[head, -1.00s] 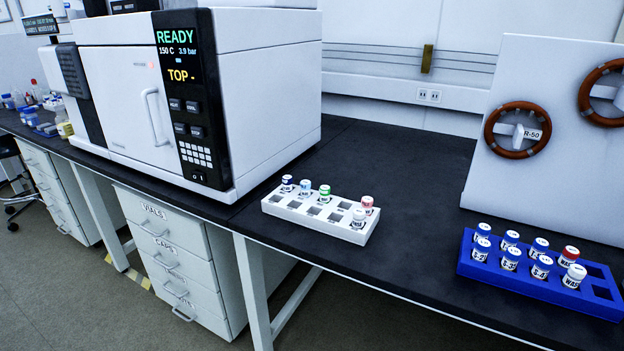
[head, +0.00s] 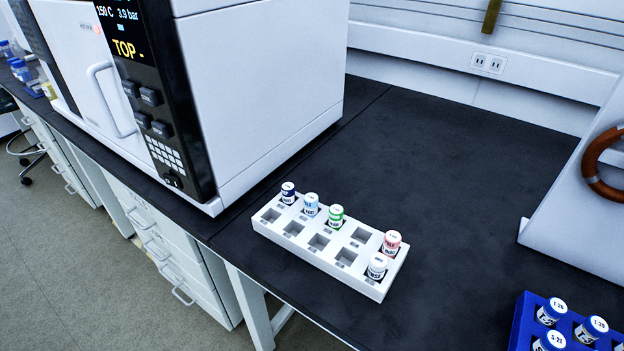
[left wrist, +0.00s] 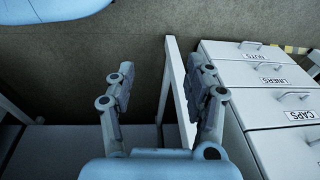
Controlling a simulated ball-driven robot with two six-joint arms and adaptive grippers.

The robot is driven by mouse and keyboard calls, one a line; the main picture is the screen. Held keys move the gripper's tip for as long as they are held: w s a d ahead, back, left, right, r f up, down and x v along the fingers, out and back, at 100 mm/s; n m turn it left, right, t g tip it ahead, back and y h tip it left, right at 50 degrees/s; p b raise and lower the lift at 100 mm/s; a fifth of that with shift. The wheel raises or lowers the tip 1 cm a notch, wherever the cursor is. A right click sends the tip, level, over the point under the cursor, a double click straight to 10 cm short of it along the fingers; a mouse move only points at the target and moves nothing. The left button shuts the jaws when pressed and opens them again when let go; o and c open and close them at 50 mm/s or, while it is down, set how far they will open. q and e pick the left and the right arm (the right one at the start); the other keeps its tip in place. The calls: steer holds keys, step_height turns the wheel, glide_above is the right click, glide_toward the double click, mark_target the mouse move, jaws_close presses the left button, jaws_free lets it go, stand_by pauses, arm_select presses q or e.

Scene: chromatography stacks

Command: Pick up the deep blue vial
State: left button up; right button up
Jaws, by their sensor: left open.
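The deep blue vial (head: 288,192) stands upright in the back-left corner slot of the white rack (head: 318,255) on the black bench. A light blue vial (head: 311,204) and a green vial (head: 335,216) stand to its right in the same row. A pink-red vial (head: 391,242) and a white vial (head: 377,266) stand at the right end of the rack. My left gripper (left wrist: 163,85) is open and empty in the left wrist view, below bench level before the drawers. Neither gripper shows in the head view.
A large white oven-like instrument (head: 260,90) stands left of the rack. A blue rack (head: 520,325) with vials is at the lower right, below a white panel (head: 585,215) with an orange ring. Drawers (left wrist: 255,85) stand right of my left gripper. The bench behind the white rack is clear.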

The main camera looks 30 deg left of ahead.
arm_select(q)
steer(key=w+r+p, duration=0.1)
steer(key=w+r, duration=0.6)
steer(key=r, duration=0.2)
step_height(320, 180, up, 28)
steer(key=m+g+h+p, duration=0.15)
steer(key=m+p, duration=0.25)
steer(key=m, duration=0.5)
glide_above(288, 186)
steer(key=shift+w+d+y, duration=0.25)
steer(key=shift+w+d, duration=0.1)
steer(key=shift+d, duration=0.05)
steer(key=shift+w+f+m, duration=0.1)
steer(key=shift+w+m, duration=0.05)
steer(key=shift+m, duration=0.15)
step_height(288, 186, down, 5)
steer(key=shift+r, duration=0.15)
steer(key=f, duration=0.3)
steer(key=s+a+f, duration=0.1)
steer(key=f, duration=0.1)
steer(key=shift+d+f, duration=0.1)
steer(key=shift+f, duration=0.15)
steer(key=c, duration=1)
jaws_close()
